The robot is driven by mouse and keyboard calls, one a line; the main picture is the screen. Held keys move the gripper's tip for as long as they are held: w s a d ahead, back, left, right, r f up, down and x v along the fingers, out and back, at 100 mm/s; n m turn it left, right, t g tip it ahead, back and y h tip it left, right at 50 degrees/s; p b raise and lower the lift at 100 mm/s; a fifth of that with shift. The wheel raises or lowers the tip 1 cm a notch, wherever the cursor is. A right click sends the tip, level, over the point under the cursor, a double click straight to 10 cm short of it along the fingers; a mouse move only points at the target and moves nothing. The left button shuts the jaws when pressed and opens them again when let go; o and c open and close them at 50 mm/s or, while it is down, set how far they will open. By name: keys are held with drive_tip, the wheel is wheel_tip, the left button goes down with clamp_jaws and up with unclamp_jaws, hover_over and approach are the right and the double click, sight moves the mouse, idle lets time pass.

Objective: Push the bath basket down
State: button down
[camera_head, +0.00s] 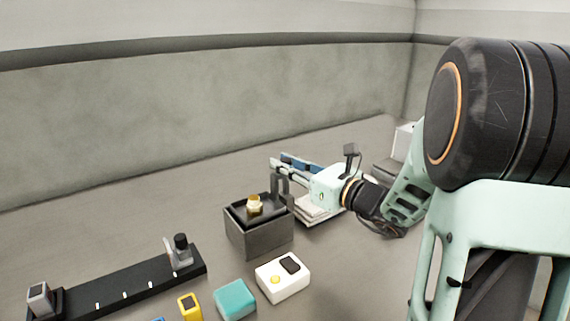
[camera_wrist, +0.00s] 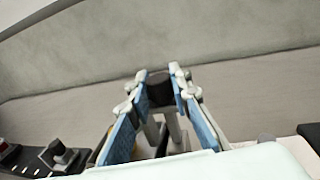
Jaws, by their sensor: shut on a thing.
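The bath basket is seen mainly by its grey upright handle (camera_head: 281,188) at the right rear of an open dark grey box, the bath (camera_head: 250,239). A gold-coloured piece (camera_head: 254,204) shows inside the bath. My gripper (camera_head: 283,168) is at the top of the handle, reaching in from the right. In the wrist view, its blue-padded fingers (camera_wrist: 161,84) are shut on the dark grip of the handle (camera_wrist: 160,95), with two grey posts below it. The basket's lower part is hidden by the bath walls, so its depth cannot be told.
A white box with a dark button and a yellow button (camera_head: 283,278), a teal block (camera_head: 235,299) and a yellow block (camera_head: 189,306) stand in front. A black rail (camera_head: 122,286) with small fixtures lies at left. The bench behind the bath is clear up to the wall.

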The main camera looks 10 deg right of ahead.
sight(288, 196)
drive_tip(key=shift+f+b, duration=2.45)
drive_tip(key=shift+f, duration=0.95)
drive_tip(key=shift+s, duration=0.1)
drive_tip(key=c, duration=1.8)
unclamp_jaws()
drive_tip(key=shift+o, duration=0.3)
drive_tip(key=shift+s+d+r, duration=0.1)
drive_tip(key=shift+s+d, duration=0.15)
drive_tip(key=v, duration=1.1)
